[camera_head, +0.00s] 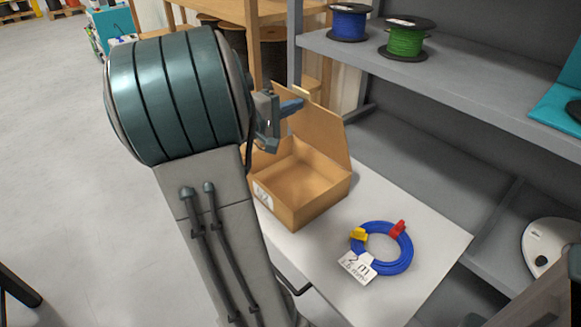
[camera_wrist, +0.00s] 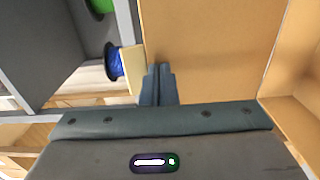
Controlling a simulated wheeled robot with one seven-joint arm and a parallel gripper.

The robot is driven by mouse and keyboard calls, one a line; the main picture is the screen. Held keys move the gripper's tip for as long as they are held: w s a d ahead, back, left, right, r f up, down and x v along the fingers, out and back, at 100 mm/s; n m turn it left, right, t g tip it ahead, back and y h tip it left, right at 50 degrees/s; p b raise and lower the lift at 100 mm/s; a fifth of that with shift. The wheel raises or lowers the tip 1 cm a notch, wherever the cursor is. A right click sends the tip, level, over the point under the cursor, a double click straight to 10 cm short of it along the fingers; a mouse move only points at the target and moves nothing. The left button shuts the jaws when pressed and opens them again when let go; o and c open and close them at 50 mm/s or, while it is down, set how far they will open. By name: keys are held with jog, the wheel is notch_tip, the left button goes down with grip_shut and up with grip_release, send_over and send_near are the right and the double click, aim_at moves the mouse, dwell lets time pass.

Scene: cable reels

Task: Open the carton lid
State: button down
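The brown cardboard carton (camera_head: 322,205) stands on a white board, its inside visible and empty. Its lid (camera_head: 320,130) stands up at the carton's back, leaning backward; a pale tab (camera_head: 302,94) sticks out from its top edge. My gripper (camera_head: 293,105) is at the lid's upper left part, on the side facing the open box. In the wrist view, the lid (camera_wrist: 215,45) fills the upper middle and the tab (camera_wrist: 131,59) is left of my fingers. The fingers (camera_wrist: 158,72) are together with nothing visible between them. Whether they touch the lid is unclear.
A blue cable coil (camera_head: 398,262) with red and yellow clips and a label lies on the white board (camera_head: 440,235) right of the carton. Blue (camera_head: 347,22) and green (camera_head: 405,40) reels stand on the grey shelf (camera_head: 450,82) above. Open floor (camera_head: 50,130) is at left.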

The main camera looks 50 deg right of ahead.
aim_at(306, 106)
jog(key=shift+r+b+x, duration=0.15)
jog(key=shift+b+x, duration=0.2)
jog(key=shift+x, duration=0.7)
jog(key=shift+r+b+x, duration=0.15)
jog(key=shift+b+x, duration=0.15)
jog(key=shift+x, duration=0.75)
jog(key=shift+f+b+x, duration=0.2)
jog(key=shift+b+x, duration=0.35)
jog(key=shift+x, duration=0.3)
jog(key=shift+f+b+x, duration=0.15)
jog(key=shift+b+x, duration=0.4)
jog(key=shift+x, duration=0.3)
jog(key=b+x, duration=0.2)
jog(key=x, duration=0.2)
jog(key=shift+s+d+f, duration=0.1)
jog(key=shift+d+f, duration=0.05)
jog(key=shift+b+v, duration=0.7)
jog(key=shift+v, duration=3.35)
